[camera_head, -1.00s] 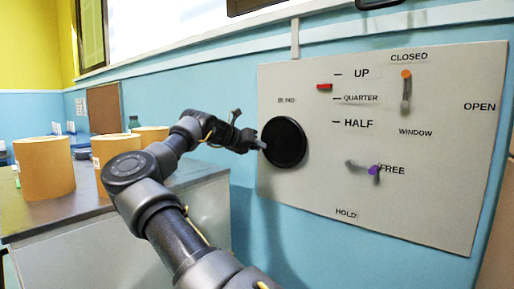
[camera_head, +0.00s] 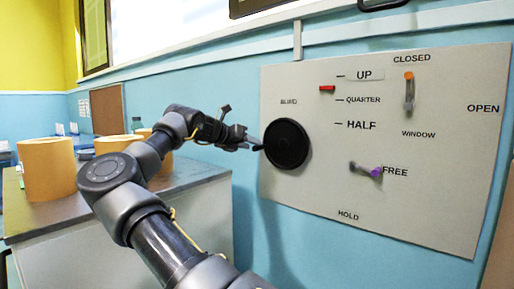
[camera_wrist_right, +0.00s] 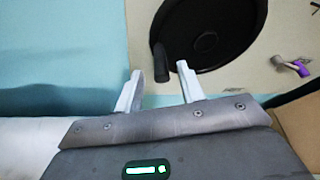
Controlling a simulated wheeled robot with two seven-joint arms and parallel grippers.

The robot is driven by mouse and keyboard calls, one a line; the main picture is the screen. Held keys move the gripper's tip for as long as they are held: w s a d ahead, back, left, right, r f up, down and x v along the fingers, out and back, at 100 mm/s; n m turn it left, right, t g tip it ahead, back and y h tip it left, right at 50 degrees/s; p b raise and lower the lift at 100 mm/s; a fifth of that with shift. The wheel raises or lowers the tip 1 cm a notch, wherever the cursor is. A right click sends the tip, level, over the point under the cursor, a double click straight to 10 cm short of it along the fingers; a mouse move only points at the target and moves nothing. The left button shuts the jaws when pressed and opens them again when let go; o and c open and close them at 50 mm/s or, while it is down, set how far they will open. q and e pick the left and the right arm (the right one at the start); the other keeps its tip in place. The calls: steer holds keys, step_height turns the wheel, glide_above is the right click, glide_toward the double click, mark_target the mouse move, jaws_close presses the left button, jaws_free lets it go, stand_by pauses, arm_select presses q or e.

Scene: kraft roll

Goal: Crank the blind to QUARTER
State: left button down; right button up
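The black round blind crank (camera_head: 287,144) is on the pale wall panel (camera_head: 300,200). My right gripper (camera_head: 255,143) is at the crank's left edge. In the right wrist view its two pale fingers (camera_wrist_right: 162,92) are apart, with the black crank disc (camera_wrist_right: 215,30) beyond them. A dark peg (camera_wrist_right: 160,62) at the disc's rim lies just ahead of the gap between the fingertips; contact cannot be told. The red blind marker (camera_head: 327,88) sits between the UP and QUARTER marks. A purple-knobbed lever (camera_head: 375,172) points toward FREE. My left gripper is out of view.
An orange-knobbed window lever (camera_head: 408,88) stands near CLOSED at the panel's upper right. A grey-topped counter (camera_head: 120,205) with tan paper rolls (camera_head: 47,168) is at the left, below my right arm. The panel below the crank is clear.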

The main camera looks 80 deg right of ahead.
steer(key=shift+v, duration=2.65)
